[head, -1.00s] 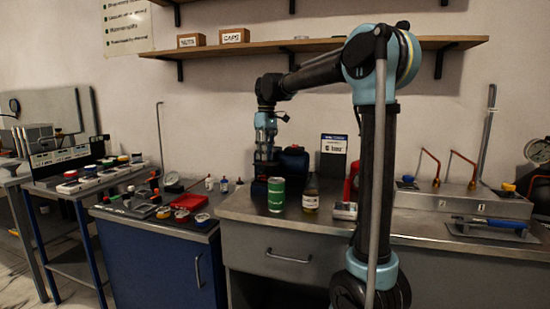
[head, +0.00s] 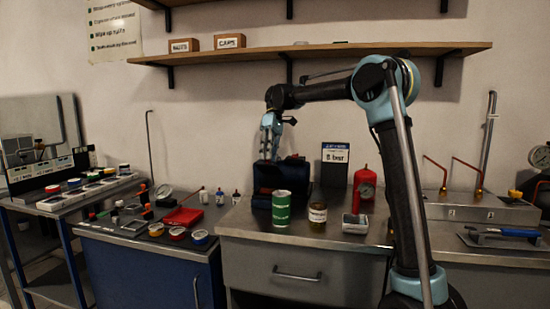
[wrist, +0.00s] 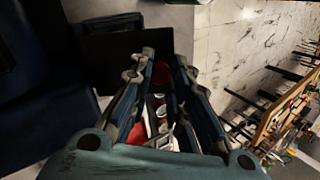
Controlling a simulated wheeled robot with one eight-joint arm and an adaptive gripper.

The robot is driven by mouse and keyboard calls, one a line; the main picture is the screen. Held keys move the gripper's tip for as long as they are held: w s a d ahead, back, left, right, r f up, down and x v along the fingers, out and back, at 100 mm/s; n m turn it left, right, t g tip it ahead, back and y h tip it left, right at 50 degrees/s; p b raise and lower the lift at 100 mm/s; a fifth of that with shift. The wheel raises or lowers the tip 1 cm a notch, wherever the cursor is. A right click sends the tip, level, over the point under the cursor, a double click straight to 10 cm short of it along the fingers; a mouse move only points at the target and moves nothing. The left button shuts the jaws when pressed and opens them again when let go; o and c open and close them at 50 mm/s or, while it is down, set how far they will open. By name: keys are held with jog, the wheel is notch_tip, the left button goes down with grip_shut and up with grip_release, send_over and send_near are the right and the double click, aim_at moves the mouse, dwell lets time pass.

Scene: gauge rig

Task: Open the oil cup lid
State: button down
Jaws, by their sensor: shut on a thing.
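My gripper (head: 268,156) is at the left end of the dark blue case (head: 262,201) on the metal bench, fingers pointing down. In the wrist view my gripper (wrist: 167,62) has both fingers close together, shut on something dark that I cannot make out. A dark panel (wrist: 105,46) lies just past the fingertips, and a small dark red patch (wrist: 160,74) shows between the fingers. No oil cup can be told for sure. A small brown jar (head: 317,217) with a pale label stands right of the green can (head: 281,212), apart from my gripper.
A red tray (head: 184,216), small bottles and coloured caps cover the blue cabinet (head: 140,262). The shelf (head: 350,50) hangs above my arm.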

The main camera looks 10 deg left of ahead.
jog(key=shift+w, duration=0.1)
jog(key=c, duration=1.5)
grip_release()
jog(key=shift+f, duration=0.1)
jog(key=shift+o, duration=0.2)
jog(key=v, duration=1.2)
jog(key=shift+w, duration=0.1)
jog(key=shift+c, duration=0.3)
